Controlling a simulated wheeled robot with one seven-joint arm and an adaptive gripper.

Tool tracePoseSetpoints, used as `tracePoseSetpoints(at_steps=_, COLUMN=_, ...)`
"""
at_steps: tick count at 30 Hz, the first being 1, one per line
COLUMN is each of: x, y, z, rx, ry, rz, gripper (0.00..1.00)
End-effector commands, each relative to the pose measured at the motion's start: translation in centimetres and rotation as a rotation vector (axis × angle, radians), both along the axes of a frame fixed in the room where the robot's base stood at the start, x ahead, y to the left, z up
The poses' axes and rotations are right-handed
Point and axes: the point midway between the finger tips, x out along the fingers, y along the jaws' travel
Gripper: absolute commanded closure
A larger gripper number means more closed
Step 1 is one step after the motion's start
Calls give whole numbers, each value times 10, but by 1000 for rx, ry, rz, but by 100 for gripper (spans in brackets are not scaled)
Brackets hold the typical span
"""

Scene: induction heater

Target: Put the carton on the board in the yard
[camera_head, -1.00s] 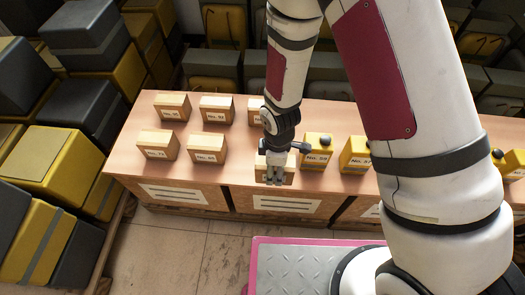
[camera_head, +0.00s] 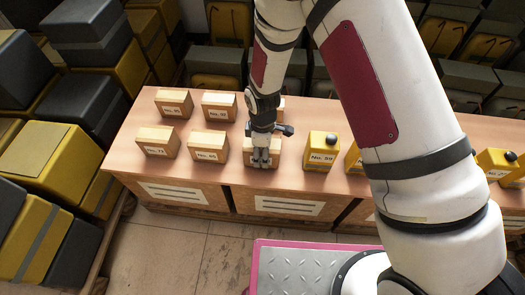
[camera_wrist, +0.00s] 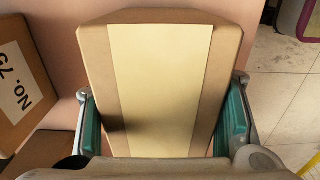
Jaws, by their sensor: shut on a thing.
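My gripper (camera_head: 261,158) is shut on a brown carton (camera_head: 248,148) in the front row on the long table. In the wrist view the carton (camera_wrist: 160,80) fills the middle, with a pale tape strip along its top. The green-padded fingers press its two sides. My gripper hides much of the carton's front in the head view, and its label is unreadable. I cannot tell whether the carton touches the table top. I cannot make out the board in these views.
Several similar cartons stand to the left, the nearest being a labelled carton (camera_head: 210,146). A yellow box with a black knob (camera_head: 321,152) stands to the right. Stacked crates (camera_head: 45,160) border the left; tiled floor (camera_head: 180,245) lies in front.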

Motion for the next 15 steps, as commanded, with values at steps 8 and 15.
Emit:
tracePoseSetpoints(at_steps=8, x=0, y=0, z=-3, rx=0, ry=0, rz=1, gripper=38)
tracePoseSetpoints(at_steps=15, x=0, y=0, z=-2, rx=0, ry=0, rz=1, gripper=22)
